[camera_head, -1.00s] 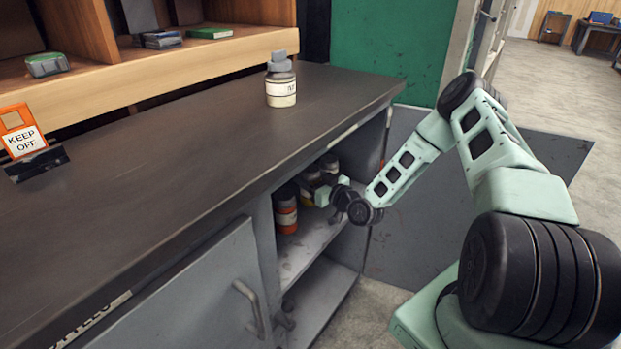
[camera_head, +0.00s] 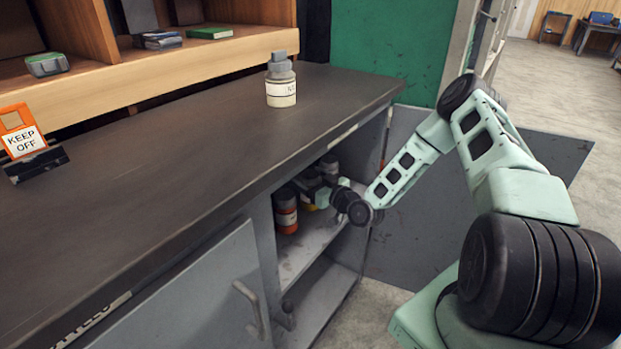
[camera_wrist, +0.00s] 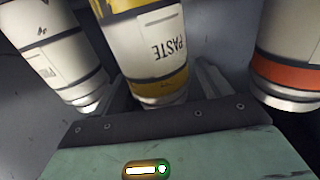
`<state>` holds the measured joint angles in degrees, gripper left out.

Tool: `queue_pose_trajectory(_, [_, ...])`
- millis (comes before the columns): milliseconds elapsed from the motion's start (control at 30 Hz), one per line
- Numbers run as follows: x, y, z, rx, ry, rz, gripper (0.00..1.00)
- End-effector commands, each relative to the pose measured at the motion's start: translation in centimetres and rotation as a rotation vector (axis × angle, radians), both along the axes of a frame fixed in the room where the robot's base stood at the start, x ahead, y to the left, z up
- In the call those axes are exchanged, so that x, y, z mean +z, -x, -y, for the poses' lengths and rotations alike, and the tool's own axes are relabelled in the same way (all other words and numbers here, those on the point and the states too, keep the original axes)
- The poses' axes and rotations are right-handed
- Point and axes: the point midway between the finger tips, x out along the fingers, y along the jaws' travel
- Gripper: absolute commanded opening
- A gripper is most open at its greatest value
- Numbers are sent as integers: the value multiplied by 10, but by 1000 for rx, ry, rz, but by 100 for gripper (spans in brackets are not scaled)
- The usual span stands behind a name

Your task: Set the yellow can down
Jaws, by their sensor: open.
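The yellow can (camera_head: 310,206) stands on the upper shelf inside the open cabinet, mostly hidden by my gripper in the head view. In the wrist view the yellow can (camera_wrist: 150,45) shows a yellow band and a white label reading "PASTE". My gripper (camera_wrist: 165,90) is open, with one finger on each side of the can. Whether either finger touches it I cannot tell. In the head view my gripper (camera_head: 326,194) reaches into the cabinet below the counter.
An orange-banded can (camera_head: 285,210) stands left of the yellow can. A white can with a dark band (camera_wrist: 55,50) is on the other side. The shelf's front (camera_head: 305,245) is bare. A bottle (camera_head: 281,82) and a "KEEP OFF" sign (camera_head: 24,142) stand on the counter (camera_head: 190,150).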

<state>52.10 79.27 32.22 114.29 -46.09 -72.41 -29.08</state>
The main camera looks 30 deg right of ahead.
Motion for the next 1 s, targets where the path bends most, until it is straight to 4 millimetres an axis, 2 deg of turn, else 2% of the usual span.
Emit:
queue_pose_trajectory(300, [4, 68, 11, 0, -2, 4, 77])
queue_pose_trajectory(500, [5, 101, 16, 1, -1, 6, 77])
queue_pose_trajectory(700, [6, 116, 18, 1, -1, 9, 77])
queue_pose_trajectory(1000, [6, 118, 18, 1, -1, 9, 77])
